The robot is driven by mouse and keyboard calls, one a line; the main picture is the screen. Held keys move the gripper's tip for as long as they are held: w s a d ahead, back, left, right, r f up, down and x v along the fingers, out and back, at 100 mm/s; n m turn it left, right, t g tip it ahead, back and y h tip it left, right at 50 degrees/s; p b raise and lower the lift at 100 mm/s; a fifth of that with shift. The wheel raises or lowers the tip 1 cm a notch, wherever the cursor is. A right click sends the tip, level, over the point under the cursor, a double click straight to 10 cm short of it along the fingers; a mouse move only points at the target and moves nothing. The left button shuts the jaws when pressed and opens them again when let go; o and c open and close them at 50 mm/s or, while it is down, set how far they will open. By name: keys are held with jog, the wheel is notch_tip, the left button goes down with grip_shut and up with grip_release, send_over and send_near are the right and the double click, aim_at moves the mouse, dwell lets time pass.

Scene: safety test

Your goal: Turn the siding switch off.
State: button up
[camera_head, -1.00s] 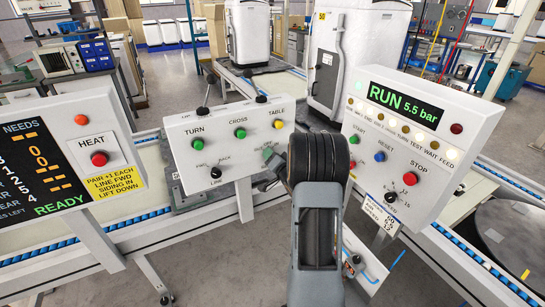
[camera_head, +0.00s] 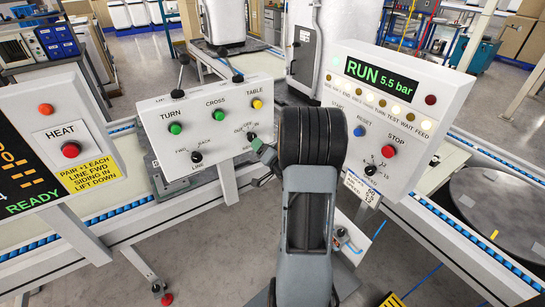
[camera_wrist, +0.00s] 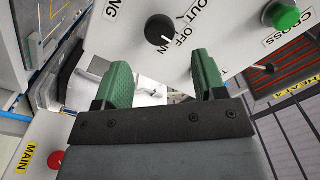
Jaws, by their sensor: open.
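The siding switch (camera_head: 251,137) is a small black knob at the lower right of the white middle panel (camera_head: 200,107). In the wrist view the siding switch (camera_wrist: 159,29) is large, beside the words OUT and OFF, with part of its name cut off. In the head view one green fingertip of my gripper (camera_head: 264,150) shows just below the knob.
Another black knob (camera_head: 196,157), marked LINE, sits left on the same panel, below green buttons. The right panel (camera_head: 446,72) reads RUN 5.5 bar and has a red STOP button (camera_head: 390,152). The left panel has a red HEAT button (camera_head: 71,150). A red MAIN button (camera_wrist: 57,160) shows in the wrist view.

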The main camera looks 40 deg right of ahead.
jog(key=s, duration=0.6)
jog(key=shift+a, duration=0.4)
jog(key=s+d+f+n+g+h, duration=0.1)
jog(key=s+d+f+g+h, duration=0.3)
jog(key=f+g, duration=0.45)
jog(key=s+a+r+n+g+y+p, duration=0.2)
jog(key=s+a+r+n+y+p, duration=0.1)
jog(key=a+r, duration=0.8)
jog(key=s+a+r+n+g+y+p, duration=0.3)
jog(key=s+a+r+n+p, duration=0.2)
jog(key=a+r, duration=0.6)
jog(key=a+n+p, duration=0.1)
jog(key=a, duration=0.6)
jog(key=shift+s+a+n+g+y+p, duration=0.15)
jog(key=shift+a+n+g+y+p, duration=0.15)
jog(key=shift+n+g+y, duration=0.1)
jog(key=shift+d+r, duration=0.1)
jog(key=shift+c, duration=0.2)
